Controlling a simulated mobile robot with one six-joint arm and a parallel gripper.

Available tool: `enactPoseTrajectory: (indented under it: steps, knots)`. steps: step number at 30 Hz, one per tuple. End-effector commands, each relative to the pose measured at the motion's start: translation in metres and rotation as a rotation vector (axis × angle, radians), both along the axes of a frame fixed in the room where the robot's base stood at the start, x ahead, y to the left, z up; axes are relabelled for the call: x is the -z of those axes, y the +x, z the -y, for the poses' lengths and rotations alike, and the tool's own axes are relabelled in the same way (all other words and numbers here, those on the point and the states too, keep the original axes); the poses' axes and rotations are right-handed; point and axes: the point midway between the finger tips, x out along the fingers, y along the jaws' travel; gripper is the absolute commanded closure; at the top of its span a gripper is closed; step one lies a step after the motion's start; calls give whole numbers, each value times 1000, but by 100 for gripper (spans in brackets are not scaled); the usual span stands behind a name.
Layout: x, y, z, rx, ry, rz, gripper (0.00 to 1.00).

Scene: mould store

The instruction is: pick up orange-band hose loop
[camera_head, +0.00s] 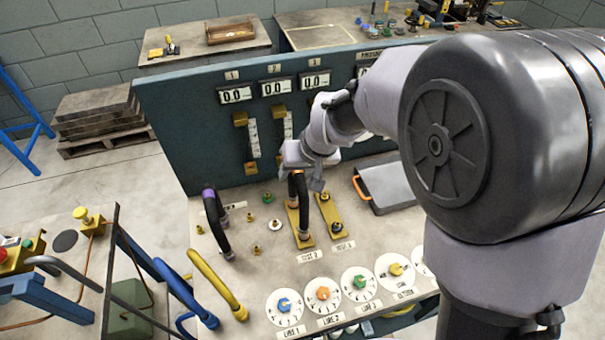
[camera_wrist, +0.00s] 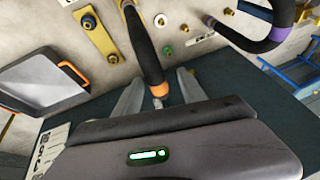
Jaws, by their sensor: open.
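The orange-band hose loop (camera_head: 302,200) is a black hose with an orange band near its top end. It rises from a yellow plate labelled as a line on the bench top. In the wrist view the hose (camera_wrist: 145,45) runs down the middle, its orange band between the two fingers. My gripper (camera_head: 305,178) is at the top of the loop in the head view. In the wrist view my gripper (camera_wrist: 160,78) is open, with a finger on each side of the hose and gaps visible. My wrist hides part of the loop's upper end in the head view.
A purple-band hose loop (camera_head: 217,225) stands to the left. A grey tray with an orange handle (camera_head: 388,186) lies further right. A panel with displays (camera_head: 190,125) rises behind; dials (camera_head: 323,294) line the front.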

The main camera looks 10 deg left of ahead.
Motion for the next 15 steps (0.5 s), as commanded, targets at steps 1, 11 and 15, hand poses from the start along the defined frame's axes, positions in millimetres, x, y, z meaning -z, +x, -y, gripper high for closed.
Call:
enactPoseTrajectory:
  steps: [1, 11, 15]
  knots:
    - [13, 5, -2, 0, -1, -3, 52]
    - [36, 16, -11, 2, 1, -1, 52]
    - [36, 16, -11, 2, 0, -2, 65]
